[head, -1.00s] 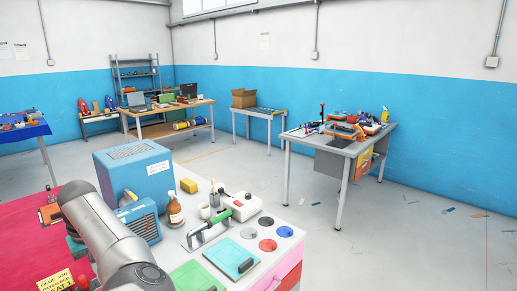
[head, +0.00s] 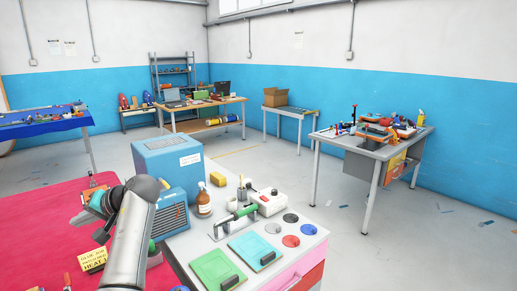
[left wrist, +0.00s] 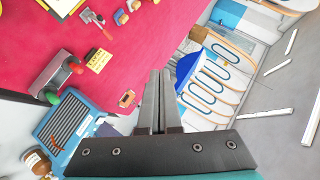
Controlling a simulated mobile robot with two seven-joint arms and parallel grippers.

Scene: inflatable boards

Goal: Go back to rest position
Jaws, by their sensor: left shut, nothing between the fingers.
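My left arm (head: 130,240) rises from the bottom left of the head view and bends over the red-covered table (head: 45,215). My left gripper (head: 82,217) points left above that table. In the left wrist view the two dark fingers (left wrist: 158,100) lie together, shut with nothing between them. My right gripper is in neither view now.
Close to the arm stand a blue box (head: 165,160), a blue heater-like unit (head: 171,212) and a brown bottle (head: 203,203). A yellow sign (head: 92,260) stands on the red cover. Open floor (head: 345,210) lies to the right.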

